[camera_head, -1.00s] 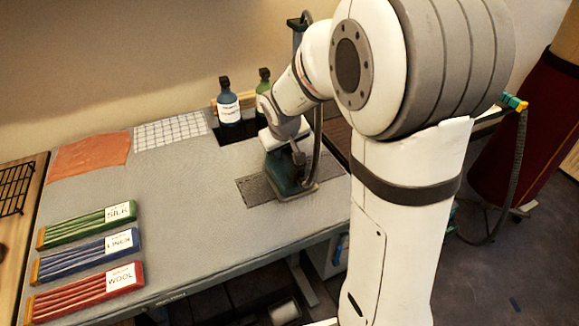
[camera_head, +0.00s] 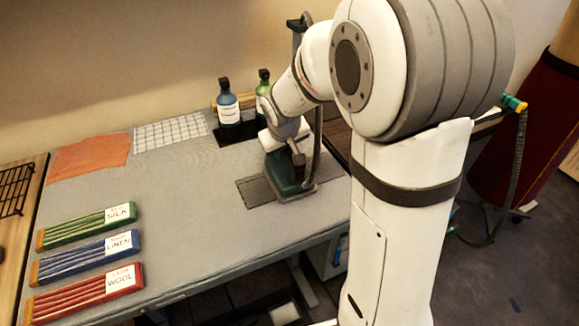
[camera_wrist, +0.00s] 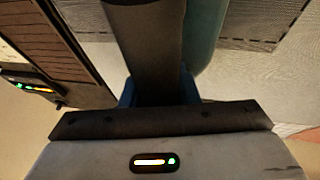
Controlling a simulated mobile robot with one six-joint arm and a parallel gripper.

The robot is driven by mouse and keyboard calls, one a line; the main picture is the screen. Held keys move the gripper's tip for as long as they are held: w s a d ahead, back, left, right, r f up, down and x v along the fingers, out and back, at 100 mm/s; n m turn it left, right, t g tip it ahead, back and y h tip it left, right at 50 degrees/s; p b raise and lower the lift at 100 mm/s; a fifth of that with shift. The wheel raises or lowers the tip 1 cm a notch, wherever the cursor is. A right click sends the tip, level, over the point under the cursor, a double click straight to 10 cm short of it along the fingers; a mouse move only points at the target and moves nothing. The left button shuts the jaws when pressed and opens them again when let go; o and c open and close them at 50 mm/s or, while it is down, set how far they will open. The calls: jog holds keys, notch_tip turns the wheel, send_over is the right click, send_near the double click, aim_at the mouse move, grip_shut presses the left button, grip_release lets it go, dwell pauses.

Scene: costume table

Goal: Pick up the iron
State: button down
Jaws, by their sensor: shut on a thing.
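The iron (camera_head: 284,181) is dark green and stands on the grey mat (camera_head: 256,192) at the right part of the table. My gripper (camera_head: 294,150) is above it and shut on its dark handle. In the wrist view the dark handle (camera_wrist: 147,50) runs up from between my jaws, and part of the teal body (camera_wrist: 205,35) shows beside it. The jaws are mostly hidden in both views. I cannot tell whether the iron touches the mat.
Two bottles, blue (camera_head: 228,108) and green (camera_head: 263,85), stand behind the iron near the wall. Green (camera_head: 86,226), blue (camera_head: 84,257) and red (camera_head: 84,292) fabric bundles lie at the front left. An orange cloth (camera_head: 90,155) lies at the back left. The middle of the table is clear.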

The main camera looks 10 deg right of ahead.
jog(key=shift+r, duration=0.15)
notch_tip(320, 180, up, 9)
jog(key=shift+r, duration=0.45)
